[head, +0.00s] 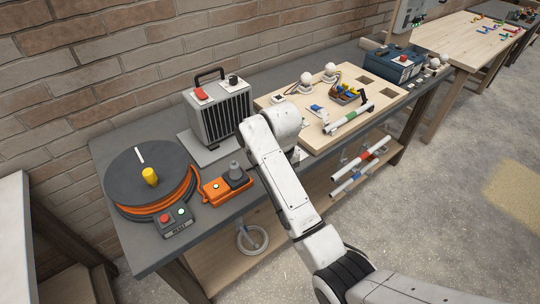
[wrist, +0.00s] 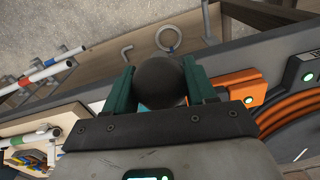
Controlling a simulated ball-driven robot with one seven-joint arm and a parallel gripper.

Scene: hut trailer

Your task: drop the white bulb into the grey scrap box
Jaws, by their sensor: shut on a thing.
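My gripper (wrist: 158,82) has its two green fingers closed on a dark round thing (wrist: 162,80) in the wrist view. It looks dark grey-brown, not white, and I cannot tell whether it is a bulb. In the head view my white arm hides the gripper and what it holds. Two white bulbs, a nearer one (head: 305,82) and a farther one (head: 330,71), stand on the wooden board (head: 276,97). Smaller round white things (head: 436,62) are at the bench's far right end. I cannot make out a grey scrap box in either view.
On the bench are a cable reel (head: 135,172), an orange unit (head: 212,190) with a grey fitting (head: 235,171), a grey heater (head: 219,108), a parts tray (head: 346,96) and a blue box (head: 393,66). White tubes (head: 360,165) and a ring (head: 252,238) are below the benchtop.

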